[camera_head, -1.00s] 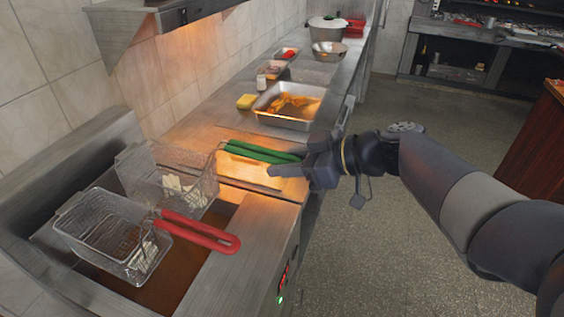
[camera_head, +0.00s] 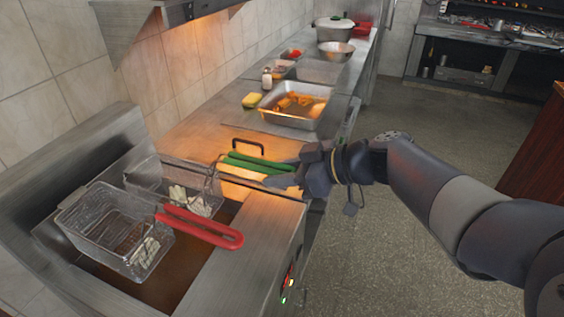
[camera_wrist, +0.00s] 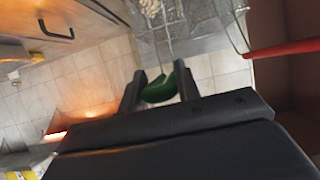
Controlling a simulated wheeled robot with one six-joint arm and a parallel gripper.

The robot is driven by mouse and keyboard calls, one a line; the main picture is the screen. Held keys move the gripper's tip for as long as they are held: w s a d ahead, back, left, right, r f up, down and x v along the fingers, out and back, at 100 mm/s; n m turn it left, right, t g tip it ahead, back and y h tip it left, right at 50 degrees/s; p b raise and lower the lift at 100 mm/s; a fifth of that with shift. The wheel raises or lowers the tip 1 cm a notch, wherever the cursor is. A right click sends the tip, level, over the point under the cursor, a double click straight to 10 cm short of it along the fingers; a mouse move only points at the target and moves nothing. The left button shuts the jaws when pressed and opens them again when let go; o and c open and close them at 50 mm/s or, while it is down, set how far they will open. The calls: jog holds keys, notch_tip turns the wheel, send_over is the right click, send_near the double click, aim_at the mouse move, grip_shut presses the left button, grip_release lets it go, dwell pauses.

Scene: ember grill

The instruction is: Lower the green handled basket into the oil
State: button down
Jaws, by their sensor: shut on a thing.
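The green-handled wire basket (camera_head: 150,178) is low in the fryer, behind the red-handled basket (camera_head: 95,215), and holds pale food pieces. Its lower part is largely hidden by the red-handled basket and its handle. Brown oil (camera_head: 165,290) fills the vat below; I cannot tell how deep the green-handled basket sits in it. My gripper (camera_head: 290,176) is shut on the green handle (camera_head: 255,163), out over the fryer's right side. In the wrist view the green handle (camera_wrist: 160,92) lies between the two fingers of my gripper (camera_wrist: 158,82).
The red handle (camera_head: 205,226) reaches over the vat towards the front edge. A black loop handle (camera_head: 248,143) stands behind the green handle. A steel pan (camera_head: 290,118) of orange food, a yellow sponge (camera_head: 251,100) and a shaker (camera_head: 267,78) are farther along the counter.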

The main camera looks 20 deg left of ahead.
notch_tip(320, 180, down, 17)
jog(key=b, duration=1.6)
jog(key=shift+f+b, duration=0.7)
jog(key=shift+b, duration=0.4)
jog(key=c, duration=0.9)
grip_release()
jog(key=shift+c, duration=0.2)
jog(key=w+v, duration=0.1)
jog(key=v, duration=0.9)
jog(key=shift+s+d+r, duration=0.2)
jog(key=shift+s+d, duration=0.2)
jog(key=shift+s, duration=0.1)
jog(key=shift+a, duration=0.1)
